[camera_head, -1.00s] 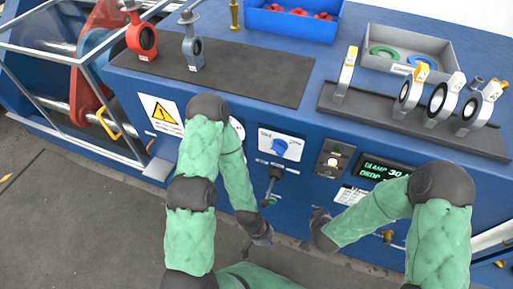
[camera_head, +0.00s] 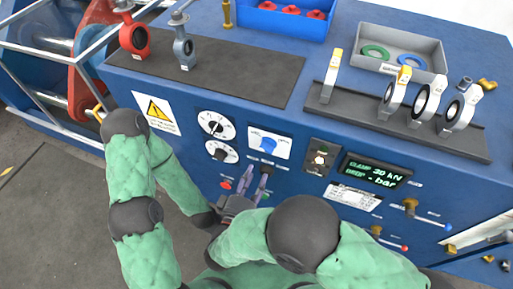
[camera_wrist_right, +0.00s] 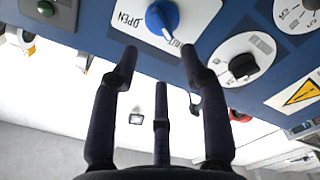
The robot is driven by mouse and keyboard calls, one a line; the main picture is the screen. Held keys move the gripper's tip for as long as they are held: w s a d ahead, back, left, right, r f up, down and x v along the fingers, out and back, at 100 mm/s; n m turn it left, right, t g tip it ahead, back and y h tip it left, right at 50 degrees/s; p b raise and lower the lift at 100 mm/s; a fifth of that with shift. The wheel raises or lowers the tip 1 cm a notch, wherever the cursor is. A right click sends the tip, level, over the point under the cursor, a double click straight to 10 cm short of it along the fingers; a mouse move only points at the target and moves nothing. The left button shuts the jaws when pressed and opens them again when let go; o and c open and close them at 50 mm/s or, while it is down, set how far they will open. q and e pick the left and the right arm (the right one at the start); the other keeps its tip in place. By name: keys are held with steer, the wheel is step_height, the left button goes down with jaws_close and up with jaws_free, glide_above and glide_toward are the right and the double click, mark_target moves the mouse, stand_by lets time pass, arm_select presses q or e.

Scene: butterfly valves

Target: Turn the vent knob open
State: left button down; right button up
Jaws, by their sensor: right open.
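The blue vent knob (camera_head: 268,144) sits on a white plate on the front panel of the blue bench. In the right wrist view the knob (camera_wrist_right: 163,18) is at the top, with the word OPEN upside down beside it. My right gripper (camera_head: 257,182) is just below the knob in the head view. In the wrist view the right gripper (camera_wrist_right: 160,54) has its fingers spread, with nothing between them. The knob lies beyond the fingertips, apart from them.
Two white dials with black knobs (camera_head: 216,124) (camera_head: 221,152) are left of the plate. A lit button box (camera_head: 320,157) and a green-lettered display (camera_head: 375,172) are right of it. Brass valve handles (camera_head: 410,206) stick out lower right. Valves and bins stand on the bench top.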

mark_target(266, 150)
steer(key=b+x, duration=0.2)
steer(key=x, duration=0.7)
steer(key=shift+w+d+f+b, duration=0.1)
steer(key=shift+w+f+b, duration=0.1)
steer(key=shift+w+b, duration=0.15)
steer(key=shift+w+d+r, duration=0.1)
steer(key=shift+w+d, duration=0.05)
steer(key=shift+w, duration=0.3)
jaws_close()
